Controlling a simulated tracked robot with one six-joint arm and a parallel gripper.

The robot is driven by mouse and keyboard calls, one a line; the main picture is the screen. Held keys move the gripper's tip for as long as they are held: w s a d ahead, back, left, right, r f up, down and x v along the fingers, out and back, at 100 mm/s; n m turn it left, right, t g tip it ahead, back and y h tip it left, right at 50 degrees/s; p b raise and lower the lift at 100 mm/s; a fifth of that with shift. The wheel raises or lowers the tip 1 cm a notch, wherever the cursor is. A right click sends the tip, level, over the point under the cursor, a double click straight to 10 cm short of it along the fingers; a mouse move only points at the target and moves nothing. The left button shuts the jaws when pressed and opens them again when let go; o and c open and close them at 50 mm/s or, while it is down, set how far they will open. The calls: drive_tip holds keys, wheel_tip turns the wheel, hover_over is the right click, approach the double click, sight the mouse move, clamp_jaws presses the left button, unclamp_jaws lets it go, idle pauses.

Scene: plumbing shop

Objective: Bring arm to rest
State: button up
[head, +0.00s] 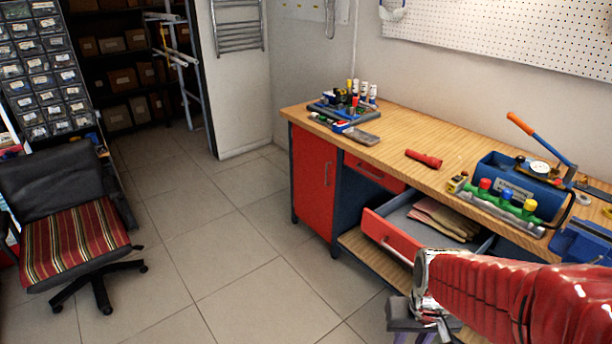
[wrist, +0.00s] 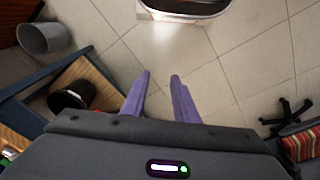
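My red arm (head: 500,295) reaches in from the lower right of the head view, in front of the workbench. My gripper (head: 415,336) hangs at its end, near the pulled-out drawer and low in the picture, partly cut off by the bottom edge. In the wrist view its two purple fingers (wrist: 161,78) stand apart with only floor tiles showing between them. It is open and holds nothing.
The open red drawer (head: 391,236) juts from the workbench (head: 450,135), with gloves (head: 445,218) inside. A striped chair (head: 75,240) stands left. The wrist view shows a grey bin (wrist: 40,38) and a dark round container (wrist: 72,98). Tiled floor between is clear.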

drive_tip(key=s+a+r+t, duration=0.1)
drive_tip(key=a+r+t, duration=0.1)
drive_tip(key=r, duration=0.6)
drive_tip(key=s+a+r+n+t, duration=0.1)
drive_tip(key=s+a+r+t, duration=0.1)
drive_tip(key=r, duration=0.6)
drive_tip(key=shift+s+a+r, duration=0.2)
drive_tip(key=shift+s+a, duration=0.1)
drive_tip(key=shift+a, duration=0.45)
